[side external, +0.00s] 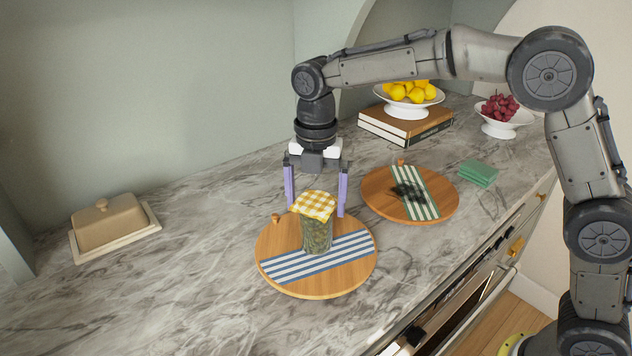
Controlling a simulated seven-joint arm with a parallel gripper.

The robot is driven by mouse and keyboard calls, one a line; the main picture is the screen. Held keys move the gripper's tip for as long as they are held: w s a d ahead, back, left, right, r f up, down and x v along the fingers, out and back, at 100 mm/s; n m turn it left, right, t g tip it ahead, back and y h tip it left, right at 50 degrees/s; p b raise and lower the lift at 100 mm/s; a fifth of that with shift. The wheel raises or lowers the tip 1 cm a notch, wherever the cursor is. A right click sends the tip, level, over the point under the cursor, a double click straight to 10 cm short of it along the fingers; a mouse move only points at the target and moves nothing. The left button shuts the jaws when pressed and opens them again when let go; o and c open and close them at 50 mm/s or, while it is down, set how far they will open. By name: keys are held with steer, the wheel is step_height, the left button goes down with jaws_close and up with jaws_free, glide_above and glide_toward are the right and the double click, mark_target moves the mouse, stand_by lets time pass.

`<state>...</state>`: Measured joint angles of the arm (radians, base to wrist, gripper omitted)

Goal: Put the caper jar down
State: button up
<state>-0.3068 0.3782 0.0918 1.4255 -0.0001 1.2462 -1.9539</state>
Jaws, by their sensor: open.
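The caper jar (317,233) is a glass jar of green capers with a yellow-and-white checked cloth cover. It stands upright on a round wooden board (330,283) with a blue-and-white striped cloth (285,265). My gripper (316,208) points down over the jar. Its two purple fingers are spread, one on each side of the cloth cover. I cannot tell whether either finger touches the cover. The cover hides part of the jar's upper glass.
A second round board (443,197) with a green striped cloth lies behind right. A butter dish (110,225) is at left. Books (405,128) carry a bowl of lemons (408,105). A bowl of grapes (503,122) and a folded green cloth (478,173) are at right. The counter's left middle is clear.

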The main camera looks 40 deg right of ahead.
step_height(320, 180, up, 4)
steer(key=shift+r, duration=0.15)
steer(key=shift+s+d+r, duration=0.1)
steer(key=shift+r, duration=0.05)
steer(key=s+d+r+m+t, duration=0.2)
steer(key=s+d+m, duration=0.3)
steer(key=s+m, duration=0.2)
steer(key=s+d+r+m+t, duration=0.1)
steer(key=s+d+r+m, duration=0.2)
steer(key=s+d+m, duration=0.35)
steer(key=s+d+f+m+t, duration=0.1)
steer(key=s+f+m, duration=0.2)
steer(key=s+m, duration=0.3)
steer(key=s+d+f+m+t, duration=0.1)
steer(key=s+f+m, duration=0.2)
steer(key=s+m, duration=0.3)
steer(key=shift+s+t, duration=0.3)
steer(key=shift+s, duration=0.65)
